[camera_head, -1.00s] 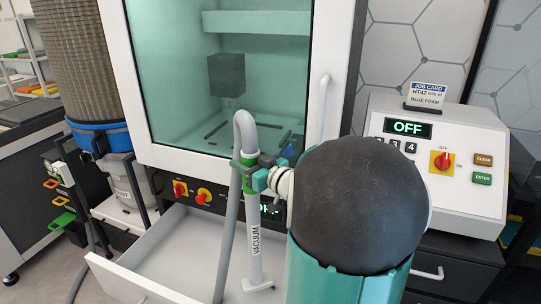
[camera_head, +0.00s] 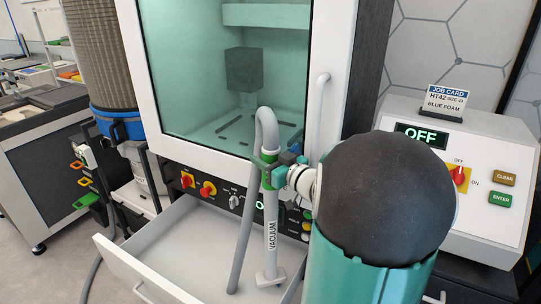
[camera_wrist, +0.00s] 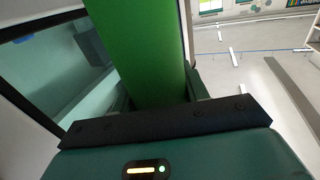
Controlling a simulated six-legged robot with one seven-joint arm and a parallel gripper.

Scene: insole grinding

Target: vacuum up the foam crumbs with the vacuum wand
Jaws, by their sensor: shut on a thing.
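The vacuum wand (camera_head: 271,222) is a grey tube marked VACUUM with a green grip (camera_head: 268,172) and a flat nozzle (camera_head: 270,279). My gripper (camera_head: 277,172) is shut on the green grip, which also fills the middle of the wrist view (camera_wrist: 138,50). The wand hangs nearly upright over the open drawer (camera_head: 190,250), with its nozzle low in it; I cannot tell whether it touches the drawer floor. A grey hose (camera_head: 246,215) loops from the wand's top down into the drawer area. I can make out no foam crumbs. My arm hides the drawer's right part.
A cabinet with a glass door (camera_head: 200,75) stands behind the drawer. Its panel has red and yellow knobs (camera_head: 207,189). A control box (camera_head: 455,165) reading OFF stands at right. A dust collector (camera_head: 105,70) and colored-handled tools (camera_head: 86,190) stand at left.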

